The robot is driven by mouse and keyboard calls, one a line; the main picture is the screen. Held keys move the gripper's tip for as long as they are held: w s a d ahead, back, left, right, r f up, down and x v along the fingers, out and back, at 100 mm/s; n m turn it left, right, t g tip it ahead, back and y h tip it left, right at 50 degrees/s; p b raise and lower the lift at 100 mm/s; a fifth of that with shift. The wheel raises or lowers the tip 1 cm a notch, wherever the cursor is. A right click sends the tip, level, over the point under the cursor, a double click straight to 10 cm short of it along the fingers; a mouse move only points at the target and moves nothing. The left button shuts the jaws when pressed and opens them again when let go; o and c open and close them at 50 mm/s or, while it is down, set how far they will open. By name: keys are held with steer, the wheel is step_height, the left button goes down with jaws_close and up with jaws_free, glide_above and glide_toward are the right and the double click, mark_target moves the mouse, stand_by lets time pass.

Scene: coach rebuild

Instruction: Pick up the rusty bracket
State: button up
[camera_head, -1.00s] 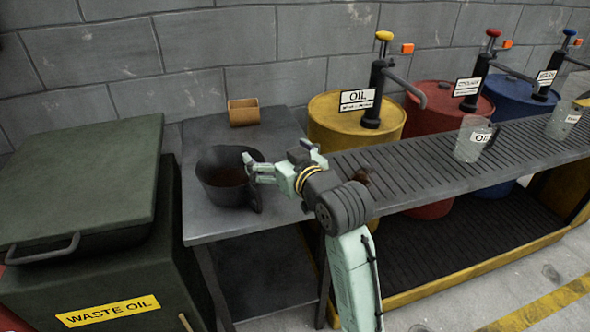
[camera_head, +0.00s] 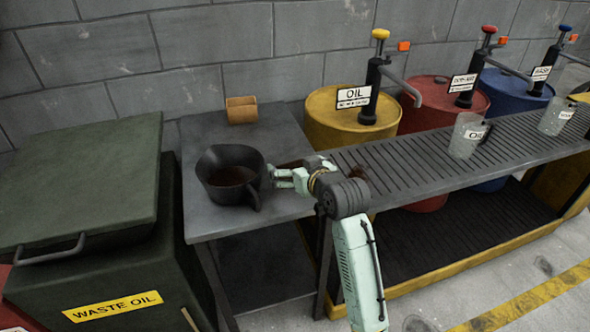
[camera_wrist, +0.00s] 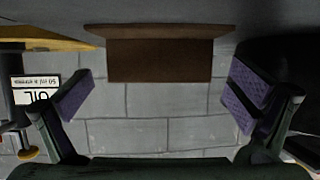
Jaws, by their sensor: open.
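The rusty bracket (camera_wrist: 160,62) is a brown angled piece, one broad plate meeting a thin lit strip, in the wrist view, which looks upside down. It lies ahead of and between the fingers, apart from both. In the head view a dark brown strip (camera_head: 291,163) just behind my fingers seems to be it, mostly hidden by the gripper. My gripper (camera_head: 272,178) is open and empty, low over the right part of the grey table (camera_head: 215,222), just right of the black jug. Its purple-padded fingers also show in the wrist view (camera_wrist: 158,98).
The black jug (camera_head: 229,160) with dark liquid stands close to my fingers. A tan block (camera_head: 242,110) sits at the table's back. The oil drum (camera_head: 345,130) and slatted shelf (camera_head: 415,165) are to the right, the waste oil bin (camera_head: 80,200) left. Bare table lies behind the jug.

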steer(key=shift+x, duration=1)
steer(key=shift+r, duration=0.1)
steer(key=c, duration=1.3)
